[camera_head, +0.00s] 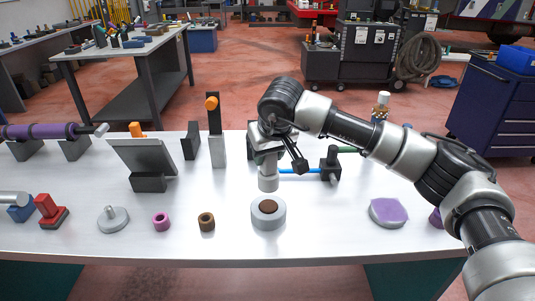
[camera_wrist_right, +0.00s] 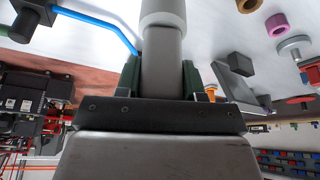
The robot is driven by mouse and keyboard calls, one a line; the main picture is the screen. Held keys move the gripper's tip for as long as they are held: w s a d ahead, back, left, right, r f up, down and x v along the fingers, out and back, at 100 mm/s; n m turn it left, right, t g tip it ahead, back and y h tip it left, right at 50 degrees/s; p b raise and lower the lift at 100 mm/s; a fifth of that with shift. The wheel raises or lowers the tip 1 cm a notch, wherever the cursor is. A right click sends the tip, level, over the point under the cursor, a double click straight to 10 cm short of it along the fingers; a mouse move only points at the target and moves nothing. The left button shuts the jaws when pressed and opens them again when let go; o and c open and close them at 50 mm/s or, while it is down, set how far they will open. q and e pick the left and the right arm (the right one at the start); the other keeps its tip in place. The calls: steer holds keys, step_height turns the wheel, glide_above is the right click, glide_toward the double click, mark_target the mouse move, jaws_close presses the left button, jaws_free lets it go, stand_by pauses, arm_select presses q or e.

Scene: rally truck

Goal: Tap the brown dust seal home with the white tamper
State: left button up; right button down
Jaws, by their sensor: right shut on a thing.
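My right gripper (camera_head: 265,158) is shut on the white tamper (camera_head: 268,182), which points down above the table. In the right wrist view the tamper's grey shaft and pale end (camera_wrist_right: 163,14) show between the fingers (camera_wrist_right: 162,80). The brown dust seal (camera_head: 269,206) sits in the bore of a round grey housing (camera_head: 268,220) on the table, just in front of and below the tamper. The tamper's lower end appears apart from the seal. How deep the seal sits cannot be told. My left gripper is not in view.
A brown ring (camera_head: 207,221), a purple ring (camera_head: 161,221) and a grey flanged part (camera_head: 113,218) lie left of the housing. A dark clamp (camera_head: 331,164) with a blue rod stands behind right. A purple-topped disc (camera_head: 389,211) lies right. The table front between them is clear.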

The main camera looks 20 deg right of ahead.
mark_target(268, 174)
step_height(268, 174, down, 7)
steer(key=b, duration=0.5)
steer(key=shift+f, duration=0.1)
steer(key=shift+r+p, duration=0.35)
steer(key=shift+r, duration=0.25)
steer(key=shift+r+p, duration=0.85)
steer(key=shift+r, duration=0.65)
steer(key=shift+r+p, duration=0.85)
steer(key=shift+r, duration=0.6)
steer(key=shift+f, duration=0.15)
